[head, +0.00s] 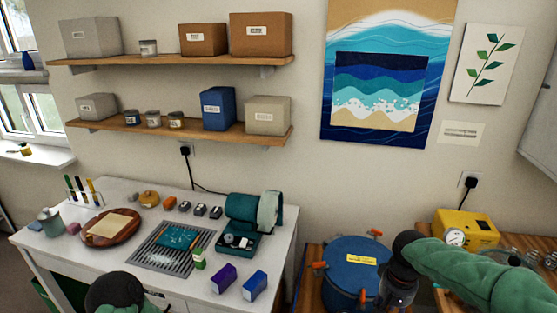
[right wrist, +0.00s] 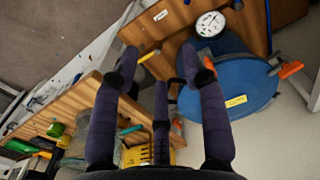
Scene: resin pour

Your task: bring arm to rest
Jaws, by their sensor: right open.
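My right arm (head: 470,270) comes in from the right in the head view, its black wrist hanging beside the blue pot (head: 345,258). My right gripper (right wrist: 160,68) shows in the right wrist view with its dark fingers spread apart and nothing between them. Its fingertips overlap the near edge of the blue pot's lid (right wrist: 240,75) in that view; I cannot tell the gap. Of my left arm (head: 122,292), only a dark rounded joint and some green sleeve show at the bottom of the head view. The left gripper is out of frame.
The pot has orange clamps and stands close to my right wrist. A yellow box with a gauge (head: 468,228) is behind my right forearm. A white workbench (head: 120,263) at left carries a tray, bottles, small boxes and a teal machine (head: 243,210). Shelves (head: 190,57) hang above.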

